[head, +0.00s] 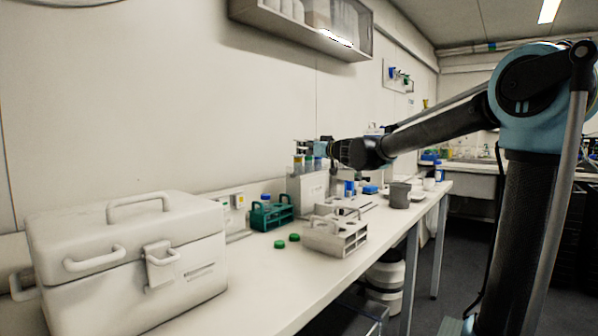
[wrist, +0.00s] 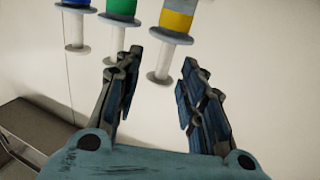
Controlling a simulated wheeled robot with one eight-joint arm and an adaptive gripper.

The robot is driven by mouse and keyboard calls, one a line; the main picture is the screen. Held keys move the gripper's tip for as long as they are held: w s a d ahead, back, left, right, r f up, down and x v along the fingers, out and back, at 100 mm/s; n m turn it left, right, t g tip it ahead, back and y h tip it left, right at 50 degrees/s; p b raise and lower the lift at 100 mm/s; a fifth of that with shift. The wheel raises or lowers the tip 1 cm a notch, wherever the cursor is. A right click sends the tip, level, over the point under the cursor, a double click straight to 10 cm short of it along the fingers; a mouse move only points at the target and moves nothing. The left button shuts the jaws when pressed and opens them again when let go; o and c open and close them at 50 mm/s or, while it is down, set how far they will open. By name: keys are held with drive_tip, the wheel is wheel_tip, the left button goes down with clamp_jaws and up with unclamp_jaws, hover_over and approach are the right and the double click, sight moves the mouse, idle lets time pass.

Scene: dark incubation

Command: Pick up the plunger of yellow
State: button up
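The yellow plunger (wrist: 176,20) shows at the top of the wrist view, with a pale shaft (wrist: 165,56) and a round end disc. Green (wrist: 116,8) and blue (wrist: 75,12) plungers are to its left. My gripper (wrist: 161,58) is open and empty, its fingertips on either side of the yellow one's shaft in the picture. I cannot tell the depth gap; no contact is visible. In the head view, my gripper (head: 318,148) is at the coloured plungers, with yellow (head: 298,163) at the left of the row, above a white stand (head: 309,188).
A green rack (head: 271,215), a grey rack (head: 335,237) and green caps (head: 287,241) are on the white bench (head: 290,268). A white cool box (head: 128,262) is front left. A grey cup (head: 400,196) stands right. A wall shelf (head: 305,28) hangs above.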

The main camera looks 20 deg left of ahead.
drive_tip(key=shift+s+x, duration=0.2)
drive_tip(key=shift+x, duration=2.8)
drive_tip(key=shift+a+f, duration=0.15)
drive_tip(key=shift+a, duration=0.05)
drive_tip(key=shift+c, duration=0.2)
clamp_jaws()
